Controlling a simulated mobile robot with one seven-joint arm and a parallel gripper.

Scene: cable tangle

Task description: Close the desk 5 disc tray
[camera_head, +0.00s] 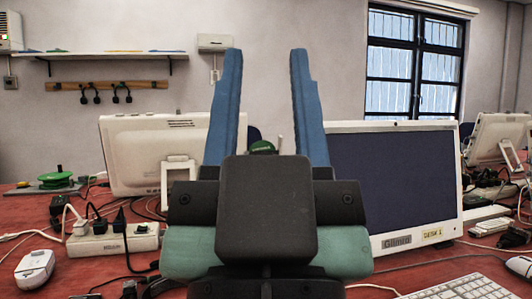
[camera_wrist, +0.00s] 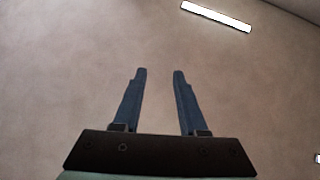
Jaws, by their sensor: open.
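My gripper (camera_head: 264,95) is open and empty, its two blue fingers pointing up in front of the desk. The wrist view also shows my gripper (camera_wrist: 158,75), with nothing between the fingers and a plain wall or ceiling surface beyond. The disc tray cannot be made out in either view. I cannot tell which desk is desk 5.
A red desk (camera_head: 100,272) carries a power strip (camera_head: 113,240), a white mouse (camera_head: 35,270), a keyboard (camera_head: 460,288), loose cables and a green reel (camera_head: 55,179). Another monitor (camera_head: 140,150) stands behind on the left. Open air surrounds the raised fingers.

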